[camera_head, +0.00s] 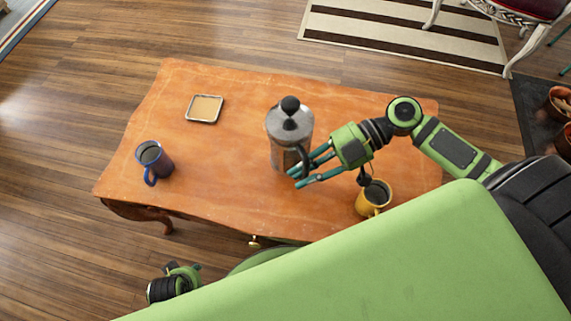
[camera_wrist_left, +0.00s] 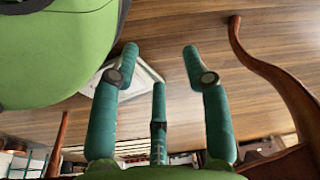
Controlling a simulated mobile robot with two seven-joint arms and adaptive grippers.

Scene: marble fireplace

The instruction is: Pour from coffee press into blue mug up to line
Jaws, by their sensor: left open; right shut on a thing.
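The coffee press (camera_head: 289,128), silver with a black knob and black handle, stands upright near the middle of the orange wooden table (camera_head: 225,155). My right gripper (camera_head: 303,174) comes from the right and is shut on its handle; the fingers partly cover the handle. The blue mug (camera_head: 154,161) stands upright at the table's left end, well apart from the press, with a dark inside. Any line in it is too small to tell. My left gripper, in the left wrist view (camera_wrist_left: 158,62), is open and empty, with floor and a curved table leg beyond it.
A yellow mug (camera_head: 374,197) with dark contents stands below my right wrist, close to the arm. A small square tray (camera_head: 204,108) lies at the table's back left. The tabletop between the press and the blue mug is clear. A striped rug (camera_head: 405,30) lies behind.

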